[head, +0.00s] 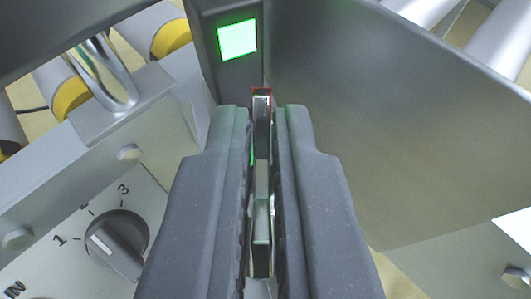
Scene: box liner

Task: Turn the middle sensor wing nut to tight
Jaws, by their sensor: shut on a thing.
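My gripper (262,112) is in the middle of the head view, its two dark grey fingers reaching up the picture. It is shut on a narrow silvery piece, which looks like one wing of the wing nut (262,125), seen nearly edge-on in the slot between the fingers. A small red edge shows at its upper end. Most of the nut and its seat are hidden by the fingers, so its tightness cannot be told. A lit green square (238,39) is on the dark grey post just beyond the fingertips.
A rotary knob (115,240) with number marks is on a pale panel at lower left. Rollers with yellow rings (72,98) and a shiny bent metal tube (108,75) are at upper left. A large grey plate (390,110) stands close at right, with bolted brackets below.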

